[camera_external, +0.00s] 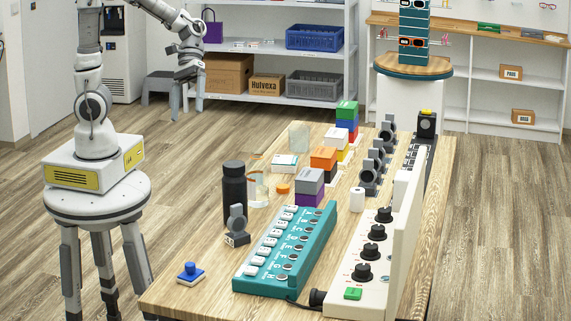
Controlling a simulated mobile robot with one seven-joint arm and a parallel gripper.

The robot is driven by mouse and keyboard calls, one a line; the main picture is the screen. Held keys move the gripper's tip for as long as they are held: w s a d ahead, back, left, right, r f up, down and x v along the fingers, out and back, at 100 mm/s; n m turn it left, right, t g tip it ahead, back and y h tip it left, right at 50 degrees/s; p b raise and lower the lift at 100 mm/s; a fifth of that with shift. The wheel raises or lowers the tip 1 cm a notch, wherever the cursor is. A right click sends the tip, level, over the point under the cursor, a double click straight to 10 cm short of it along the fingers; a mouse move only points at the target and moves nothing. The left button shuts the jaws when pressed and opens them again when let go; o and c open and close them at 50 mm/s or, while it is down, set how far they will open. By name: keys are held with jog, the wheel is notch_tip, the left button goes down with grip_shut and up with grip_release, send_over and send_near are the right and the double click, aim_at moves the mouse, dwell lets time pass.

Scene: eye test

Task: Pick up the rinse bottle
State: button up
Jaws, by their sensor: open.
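A clear, see-through bottle (260,187) with an orange bent spout stands on the wooden table, right behind a tall black bottle (234,193); it looks like the rinse bottle. Its left side is partly hidden by the black bottle, and its outline is faint. My gripper (187,115) is up and to the left of both bottles, beyond the table's left edge in the picture. Its fingers point down, apart, with nothing between them.
A grey dial stand (237,226) stands close in front of the black bottle. A teal lettered rack (298,262), coloured boxes (323,158) and a cream knob panel (375,265) fill the table's right side. An orange disc (283,189) lies beside the clear bottle.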

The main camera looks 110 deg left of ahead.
aim_at(257, 180)
jog(key=w+a+f+n+t+h+b, duration=0.1)
jog(key=w+a+f+n+t+b, duration=0.25)
jog(key=a+f+n, duration=0.35)
jog(key=w+a+f+n+t+h+b, duration=0.1)
jog(key=w+a+f+n+t+b, duration=0.25)
jog(key=a+f+n, duration=0.35)
jog(key=shift+m, duration=0.4)
jog(key=b+x, duration=0.2)
jog(key=x, duration=0.6)
jog(key=b+x, duration=0.2)
jog(key=x, duration=0.6)
jog(key=shift+w+a, duration=0.2)
jog(key=shift+w, duration=0.05)
jog(key=c, duration=1.5)
jog(key=shift+r, duration=0.2)
